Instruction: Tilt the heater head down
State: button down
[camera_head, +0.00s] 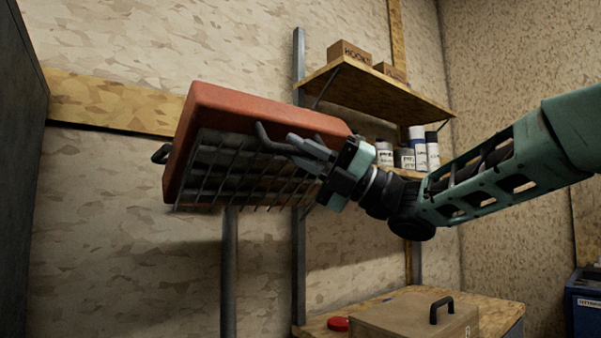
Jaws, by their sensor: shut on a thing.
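The heater head (245,104) is a red-orange box with a dark wire grille (225,165) on its front and lower face. It sits on a grey upright post (229,270) and its grille faces forward and downward. A dark bar handle (268,138) sticks out at the grille's right part, and another dark piece (161,154) shows at the left side. My gripper (300,147) reaches in from the right. Its grey fingers are shut on the handle near the head's front. The fingers partly hide the handle and grille, so the exact contact is hard to see.
A wooden shelf (375,92) with boxes hangs on the back wall at right, with several cans (417,148) below it. A workbench (500,302) holds a wooden case (415,318) and a red round object (338,323). A dark cabinet (18,180) stands at left.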

jog(key=shift+w+f+n+b, duration=0.1)
jog(key=shift+f+n+b, duration=0.3)
jog(key=shift+b, duration=0.35)
jog(key=c, duration=1.5)
grip_release()
jog(key=shift+g, duration=0.4)
jog(key=shift+o, duration=0.2)
jog(key=b+v, duration=0.1)
jog(key=v, duration=1.6)
jog(key=shift+f+b, duration=0.3)
jog(key=shift+b, duration=0.05)
jog(key=shift+d, duration=0.1)
